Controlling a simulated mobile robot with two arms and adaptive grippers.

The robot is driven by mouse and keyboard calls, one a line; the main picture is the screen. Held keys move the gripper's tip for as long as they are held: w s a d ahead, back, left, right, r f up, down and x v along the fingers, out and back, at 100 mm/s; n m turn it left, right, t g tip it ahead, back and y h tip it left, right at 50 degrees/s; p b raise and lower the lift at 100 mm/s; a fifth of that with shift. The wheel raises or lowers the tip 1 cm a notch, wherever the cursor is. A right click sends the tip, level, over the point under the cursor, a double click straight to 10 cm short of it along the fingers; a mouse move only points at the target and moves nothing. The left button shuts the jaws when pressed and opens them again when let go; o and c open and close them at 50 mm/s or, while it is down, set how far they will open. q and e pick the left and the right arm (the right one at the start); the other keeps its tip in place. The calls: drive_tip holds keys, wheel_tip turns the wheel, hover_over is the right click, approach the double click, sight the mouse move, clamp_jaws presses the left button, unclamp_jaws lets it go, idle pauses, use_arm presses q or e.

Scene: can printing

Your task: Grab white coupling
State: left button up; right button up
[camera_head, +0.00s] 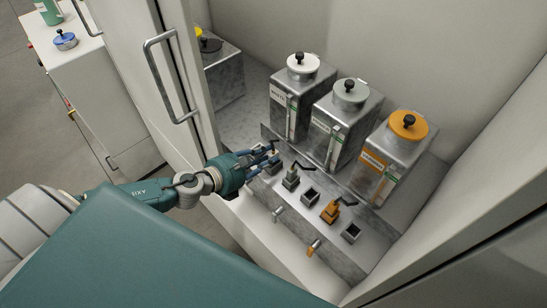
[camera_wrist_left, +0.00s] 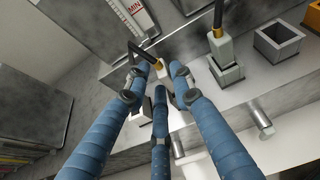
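The white coupling (camera_wrist_left: 158,66) shows in the left wrist view as a small pale piece with a gold band, joined to a black bent handle. My left gripper (camera_wrist_left: 156,80) has three blue fingers around it, tips apart, and they hide most of its body. I cannot tell whether any finger touches it. In the head view my left gripper (camera_head: 268,157) reaches the left end of the metal ledge, by the white-lidded canister (camera_head: 288,98); the coupling is mostly hidden there. My right gripper is not in view.
A grey coupling (camera_head: 291,179) and an orange coupling (camera_head: 330,211) stand to the right on the ledge, with empty square sockets (camera_head: 310,196) beside them. Grey-lidded (camera_head: 340,127) and orange-lidded (camera_head: 392,157) canisters stand behind. A cabinet door with a handle (camera_head: 173,75) is left of my gripper.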

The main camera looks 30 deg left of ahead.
use_arm(q)
drive_tip(key=shift+x, duration=1.4)
drive_tip(key=shift+c, duration=0.5)
clamp_jaws()
drive_tip(key=shift+r, duration=0.1)
